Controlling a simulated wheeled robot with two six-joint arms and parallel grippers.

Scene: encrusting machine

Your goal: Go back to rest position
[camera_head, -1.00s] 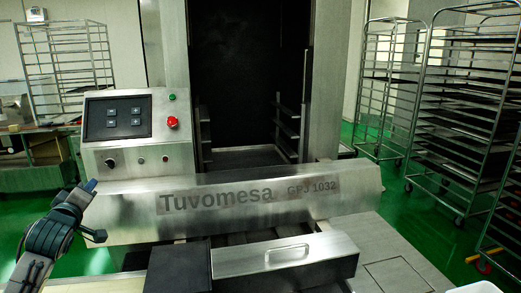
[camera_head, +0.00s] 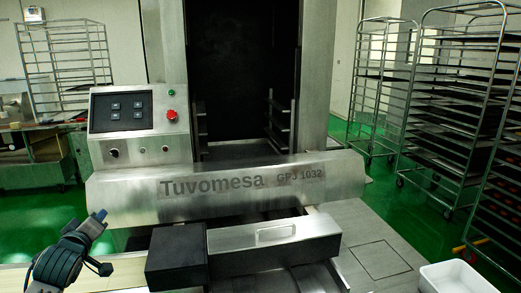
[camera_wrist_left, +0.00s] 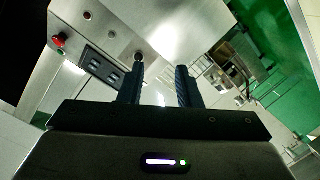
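My left gripper (camera_head: 97,240) is at the lower left of the head view, in front of the encrusting machine's (camera_head: 285,190) left side. In the left wrist view its two dark fingers (camera_wrist_left: 160,82) stand apart with nothing between them. The machine is steel, marked Tuvomesa, with a control panel (camera_head: 121,113) and a red button (camera_head: 171,115). The panel and red button also show in the left wrist view. My right gripper is not in view.
A black block (camera_head: 177,257) and a steel cover with a handle (camera_head: 275,240) sit at the machine's front. A white bin (camera_head: 455,278) is at the lower right. Wheeled racks (camera_head: 455,110) stand on the green floor at right, another rack (camera_head: 65,60) at back left.

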